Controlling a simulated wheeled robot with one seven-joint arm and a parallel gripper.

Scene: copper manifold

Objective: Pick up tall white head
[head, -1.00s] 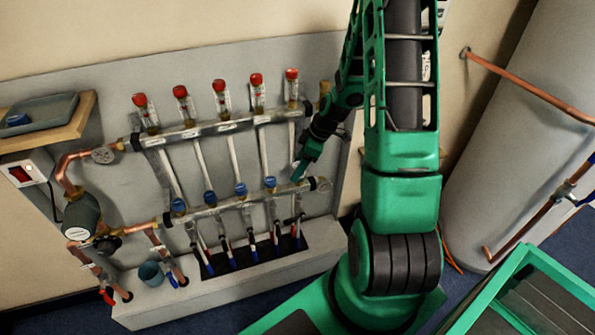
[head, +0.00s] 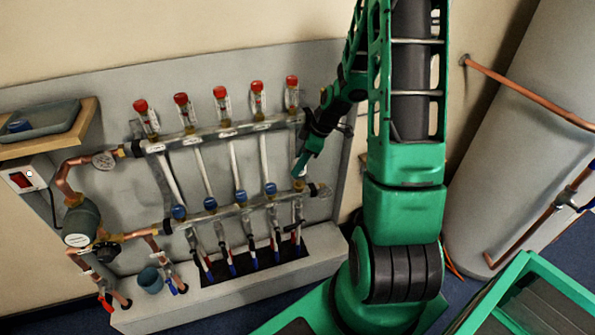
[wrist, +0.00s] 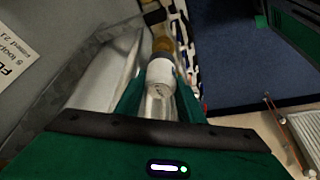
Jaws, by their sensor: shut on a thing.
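The tall white head (wrist: 160,76) is a pale cylinder between the two green fingers in the wrist view. My gripper (wrist: 160,100) is shut on it. A brass-coloured fitting (wrist: 163,45) shows just beyond its far end. In the head view my gripper (head: 300,172) is at the right end of the lower manifold bar (head: 235,209), just above it. The head is small and mostly hidden by the gripper there, so I cannot tell whether it still touches the bar.
Blue-capped heads (head: 240,195) stand along the lower bar to the left. Red-topped flow meters (head: 221,105) line the upper bar (head: 185,140). A grey tank (head: 520,130) with copper pipes stands at right. Blue floor (wrist: 245,70) is open to the right in the wrist view.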

